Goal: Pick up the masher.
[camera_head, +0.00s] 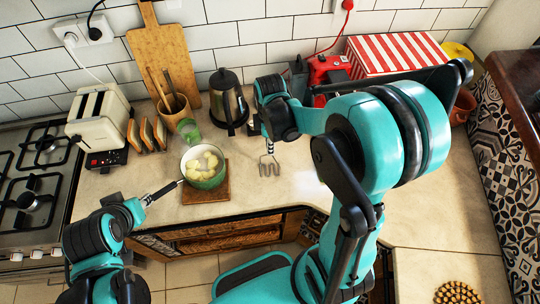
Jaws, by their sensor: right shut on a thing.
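The masher (269,167) is a grey metal tool with a pronged-looking head. It hangs head down over the counter, to the right of the pot. My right gripper (268,138) is shut on its upper part, and the handle is mostly hidden by the gripper. I cannot tell whether the head touches the counter. A green pot (205,184) with pale potato-like pieces (203,162) stands on a wooden board (208,195). Its dark handle (166,190) points toward my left gripper (146,200), which is at the handle's end. Whether its fingers are closed is unclear.
A dark kettle (228,103), a green glass (189,131) and a utensil holder (173,108) stand behind the pot. A toaster (97,118) and a stove (35,185) are at left. A red-striped box (395,55) is at back right. Counter right of the masher is clear.

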